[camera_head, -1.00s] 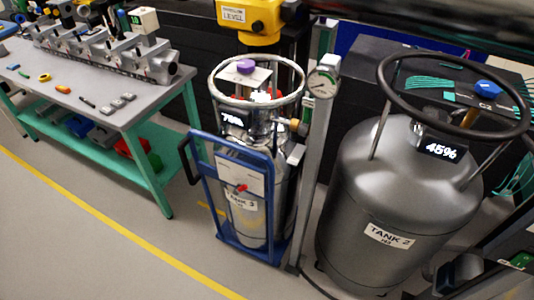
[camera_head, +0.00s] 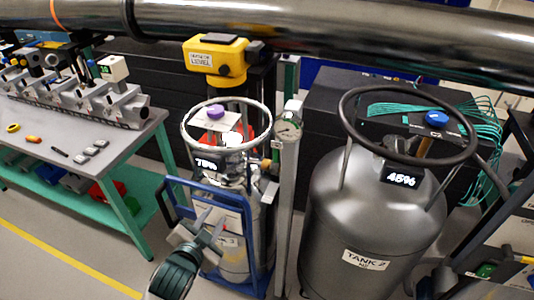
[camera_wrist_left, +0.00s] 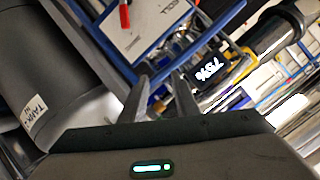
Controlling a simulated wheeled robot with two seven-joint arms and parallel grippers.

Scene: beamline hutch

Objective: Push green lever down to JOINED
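No part in view can be clearly made out as the green lever or a JOINED mark. A small green piece (camera_head: 485,270) shows on the equipment at the lower right of the head view, too small to tell if it is a lever. My left gripper (camera_head: 213,217) is in front of the blue-framed cart (camera_head: 210,184) with the Tank 3 cylinder. In the left wrist view my left gripper's fingers (camera_wrist_left: 161,82) are apart with nothing between them, pointing toward the blue frame (camera_wrist_left: 112,55). My right gripper is not in view.
A large grey tank labelled Tank 2 (camera_head: 345,215) stands right of the cart, a gauge post (camera_head: 287,160) between them. A thick dark pipe (camera_head: 330,35) crosses above. A green-legged bench (camera_head: 135,150) is at left. A red handle (camera_wrist_left: 125,14) shows on the cart's white panel.

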